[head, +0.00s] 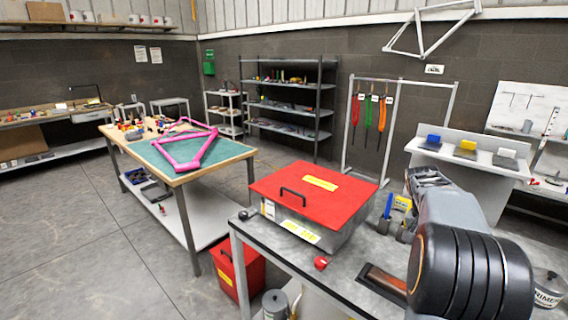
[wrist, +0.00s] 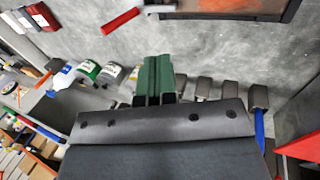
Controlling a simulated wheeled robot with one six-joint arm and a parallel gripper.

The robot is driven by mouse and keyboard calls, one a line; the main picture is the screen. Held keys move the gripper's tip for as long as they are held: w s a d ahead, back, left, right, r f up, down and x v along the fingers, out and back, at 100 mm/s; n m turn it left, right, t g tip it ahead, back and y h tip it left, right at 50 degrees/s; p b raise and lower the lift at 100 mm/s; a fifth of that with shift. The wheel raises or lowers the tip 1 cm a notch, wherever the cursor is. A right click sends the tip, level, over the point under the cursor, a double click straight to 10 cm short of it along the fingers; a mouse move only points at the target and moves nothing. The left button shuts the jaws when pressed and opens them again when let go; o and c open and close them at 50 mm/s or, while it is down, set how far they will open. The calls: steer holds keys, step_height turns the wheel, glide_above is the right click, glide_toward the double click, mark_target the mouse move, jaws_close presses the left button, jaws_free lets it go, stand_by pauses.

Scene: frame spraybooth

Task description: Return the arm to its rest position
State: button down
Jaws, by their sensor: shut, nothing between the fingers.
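My arm (head: 465,255) rises at the right of the head view, over the grey workbench. My gripper (wrist: 158,62) shows in the wrist view as two green-faced fingers side by side, pressed together with nothing between them. The fingertips lie over a grey surface and touch nothing that I can make out. In the head view the fingers cannot be told apart from the rest of the arm.
A box with a red lid (head: 318,188) stands on the workbench (head: 345,270) left of my arm. A blue-handled tool in a cup (head: 388,207) and a primer can (head: 547,287) stand close to the arm. Left, a table holds a pink bike frame (head: 190,152).

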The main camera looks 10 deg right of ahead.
steer(key=s+a+f+n+t, duration=0.1)
steer(key=s+a+n+t, duration=0.1)
steer(key=a, duration=0.8)
steer(key=s+a+f+n+t+y, duration=0.1)
steer(key=a+n, duration=0.4)
steer(key=a, duration=0.5)
steer(key=s+a+f+n+t+y, duration=0.1)
steer(key=s+a+n+t, duration=0.2)
steer(key=a, duration=0.7)
steer(key=shift+s+f+n+t, duration=0.3)
steer(key=shift+s+n+t, duration=0.1)
steer(key=shift+s+t, duration=0.2)
